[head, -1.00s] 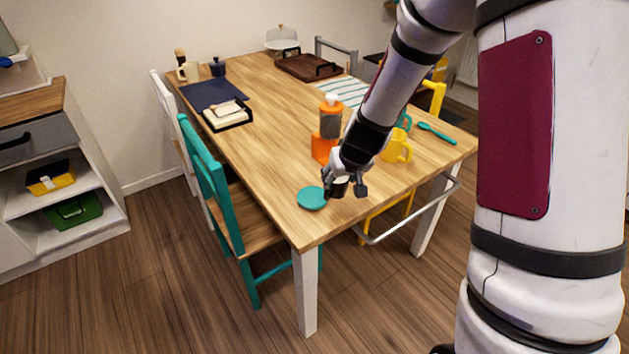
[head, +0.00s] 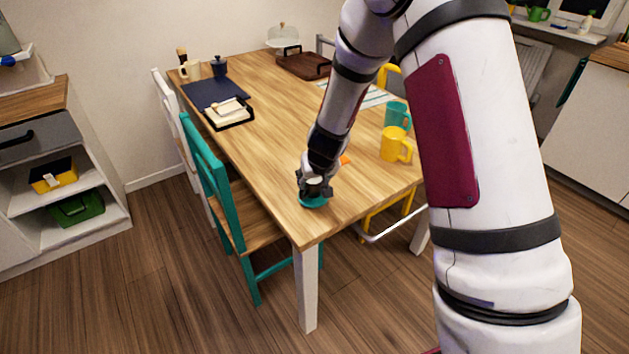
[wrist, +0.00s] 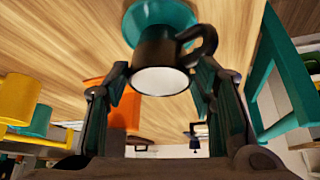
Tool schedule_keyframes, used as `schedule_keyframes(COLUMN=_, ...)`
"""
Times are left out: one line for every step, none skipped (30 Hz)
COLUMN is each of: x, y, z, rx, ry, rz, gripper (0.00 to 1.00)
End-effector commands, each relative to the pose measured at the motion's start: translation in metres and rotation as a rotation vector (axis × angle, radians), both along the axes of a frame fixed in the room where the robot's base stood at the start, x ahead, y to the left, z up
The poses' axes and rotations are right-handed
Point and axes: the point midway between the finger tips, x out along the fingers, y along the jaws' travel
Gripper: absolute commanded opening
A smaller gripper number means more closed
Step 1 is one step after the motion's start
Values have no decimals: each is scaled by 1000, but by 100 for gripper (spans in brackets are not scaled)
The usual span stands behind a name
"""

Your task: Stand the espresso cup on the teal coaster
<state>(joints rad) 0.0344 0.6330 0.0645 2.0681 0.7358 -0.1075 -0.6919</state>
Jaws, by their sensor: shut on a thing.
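The espresso cup (wrist: 155,48) is dark outside with a pale inside, and its handle points right in the wrist view. My gripper (wrist: 160,88) is shut on it, one finger on each side. In the head view the pale inside of the cup (head: 314,181) shows between the fingers of my gripper (head: 314,188). The teal coaster (head: 314,203) lies near the table's front corner, directly under the cup and partly hidden by it. It also shows behind the cup in the wrist view (wrist: 183,14). I cannot tell whether the cup touches the coaster.
A yellow mug (head: 394,147) and a teal mug (head: 397,115) stand to the right on the wooden table (head: 268,140). An orange object (head: 344,160) is mostly hidden behind my arm. A teal chair (head: 207,165) stands along the left edge. The table left of my gripper is clear.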

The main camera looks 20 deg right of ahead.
Motion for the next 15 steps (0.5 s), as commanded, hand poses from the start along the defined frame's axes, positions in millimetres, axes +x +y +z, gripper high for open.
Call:
schedule_keyframes(x=0, y=-1, z=-4, rx=1, ry=1, rz=-2, gripper=20)
schedule_keyframes(x=0, y=-1, z=-4, rx=0, ry=0, rz=-1, gripper=20)
schedule_keyframes(x=0, y=0, z=-5, rx=0, ry=-1, rz=0, gripper=20)
schedule_keyframes(x=0, y=0, z=-4, rx=0, ry=-1, rz=0, gripper=20)
schedule_keyframes(x=0, y=0, z=-4, rx=0, ry=-2, rz=0, gripper=20)
schedule_keyframes(x=0, y=0, z=-4, rx=-1, ry=-2, rz=1, gripper=20)
schedule_keyframes(x=0, y=0, z=-4, rx=-1, ry=-2, rz=1, gripper=20)
schedule_keyframes(x=0, y=0, z=-4, rx=0, ry=-2, rz=0, gripper=20)
schedule_keyframes(x=0, y=0, z=-4, rx=0, ry=-1, rz=0, gripper=20)
schedule_keyframes(x=0, y=0, z=-4, rx=0, ry=-1, rz=0, gripper=20)
schedule_keyframes(x=0, y=0, z=-5, rx=0, ry=-1, rz=0, gripper=20)
schedule_keyframes(x=0, y=0, z=-6, rx=0, ry=-1, rz=0, gripper=20)
schedule_keyframes(x=1, y=0, z=-7, rx=0, ry=-1, rz=0, gripper=20)
schedule_keyframes(x=1, y=0, z=-8, rx=0, ry=-1, rz=0, gripper=20)
schedule_keyframes(x=0, y=0, z=-8, rx=0, ry=-1, rz=0, gripper=57)
